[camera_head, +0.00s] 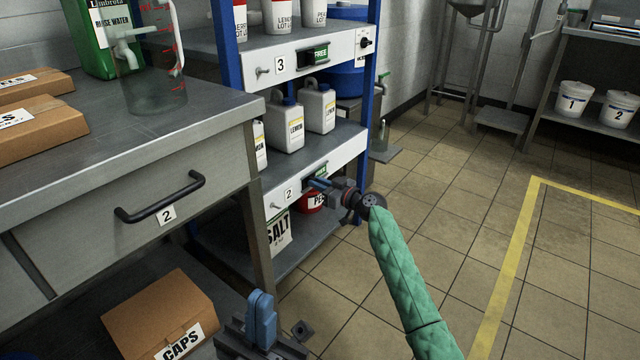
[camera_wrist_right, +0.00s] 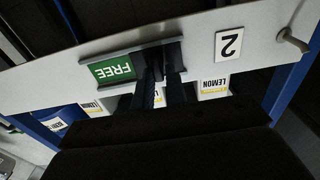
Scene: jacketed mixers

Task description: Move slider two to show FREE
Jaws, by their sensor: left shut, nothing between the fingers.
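Slider two sits in the white front strip of the blue-posted shelf, beside the "2" label (camera_head: 289,194). In the right wrist view, which is upside down, its green window reads FREE (camera_wrist_right: 113,70), and the "2" label (camera_wrist_right: 229,43) is to the right. My right gripper (camera_head: 320,184) is at the slider in the head view. Its two dark fingers (camera_wrist_right: 164,85) reach the dark slider part beside the green window. A narrow gap shows between them; whether they grip the tab is too dark to tell. My left gripper (camera_head: 262,318) is shut and empty, low at the front.
Slider three (camera_head: 314,55) above shows green. Lemon jugs (camera_head: 287,125) stand on the shelf behind the strip. A steel bench with a drawer (camera_head: 150,205) is close at the left. A CAPS box (camera_head: 160,315) lies below. The tiled floor (camera_head: 450,200) at the right is open.

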